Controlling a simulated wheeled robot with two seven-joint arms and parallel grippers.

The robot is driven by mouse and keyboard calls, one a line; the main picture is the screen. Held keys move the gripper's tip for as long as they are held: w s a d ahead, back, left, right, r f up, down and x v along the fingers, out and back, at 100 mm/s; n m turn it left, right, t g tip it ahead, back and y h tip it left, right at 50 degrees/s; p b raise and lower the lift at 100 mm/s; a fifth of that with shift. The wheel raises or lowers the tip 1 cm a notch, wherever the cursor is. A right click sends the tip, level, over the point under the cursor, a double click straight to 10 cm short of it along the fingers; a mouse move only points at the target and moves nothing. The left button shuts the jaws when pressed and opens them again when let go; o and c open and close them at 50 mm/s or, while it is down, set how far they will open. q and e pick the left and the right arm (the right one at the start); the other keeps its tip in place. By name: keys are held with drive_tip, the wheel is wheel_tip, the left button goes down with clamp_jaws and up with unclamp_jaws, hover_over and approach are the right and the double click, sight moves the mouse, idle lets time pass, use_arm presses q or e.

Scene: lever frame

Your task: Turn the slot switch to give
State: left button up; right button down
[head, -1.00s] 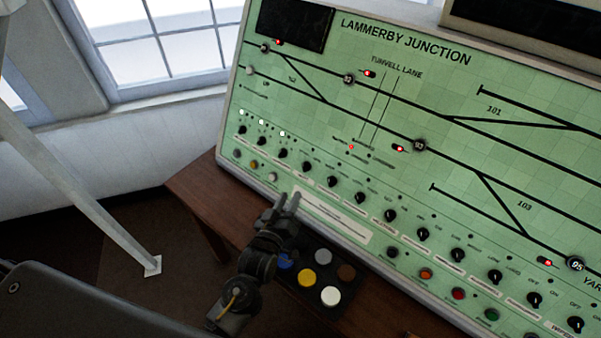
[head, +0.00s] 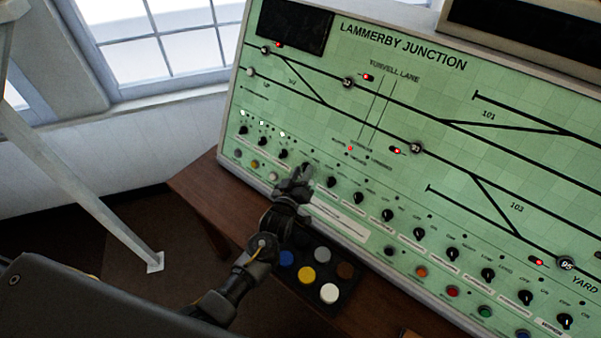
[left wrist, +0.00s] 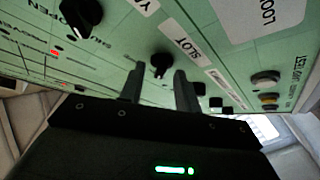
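In the left wrist view the slot switch (left wrist: 161,62) is a black rotary knob on the green panel, beside a white label (left wrist: 187,47) reading SLOT. My left gripper (left wrist: 158,84) is open, its two dark fingers apart and pointing at the panel. The knob shows just beyond the gap between the fingertips; I cannot tell whether they touch it. In the head view my left gripper (head: 297,180) is at the panel's lower knob row and covers the knob there. The knob's setting is too small to read. My right gripper is not in view.
Neighbouring black knobs (head: 331,182) and (head: 284,153) stand close on both sides. Another knob (left wrist: 80,15) with OPEN and SHUT marks is near in the wrist view.

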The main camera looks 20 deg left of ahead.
use_arm(q)
clamp_jaws()
drive_tip(key=shift+a, duration=0.15)
drive_tip(key=shift+f, duration=0.1)
drive_tip(key=m+h+b, duration=0.1)
drive_tip(key=m+h, duration=0.1)
drive_tip(key=m, duration=0.1)
drive_tip(key=shift+f+m+b, duration=0.1)
drive_tip(key=shift+m+b, duration=0.2)
drive_tip(key=shift+m, duration=0.1)
drive_tip(key=m+h, duration=0.1)
drive_tip(key=m+h+b, duration=0.1)
drive_tip(key=m, duration=0.1)
drive_tip(key=m+h, duration=0.1)
drive_tip(key=m, duration=0.1)
drive_tip(key=shift+a, duration=0.3)
drive_tip(key=m+g+h+b, duration=0.1)
drive_tip(key=m, duration=0.2)
drive_tip(key=m+g+h+b, duration=0.1)
drive_tip(key=m+h, duration=0.1)
drive_tip(key=m, duration=0.1)
drive_tip(key=shift+w+a+h, duration=0.2)
drive_tip(key=shift+h, duration=0.1)
drive_tip(key=shift+m+g+h+b, duration=0.7)
drive_tip(key=shift+m+g, duration=0.4)
drive_tip(key=shift+m, duration=1.4)
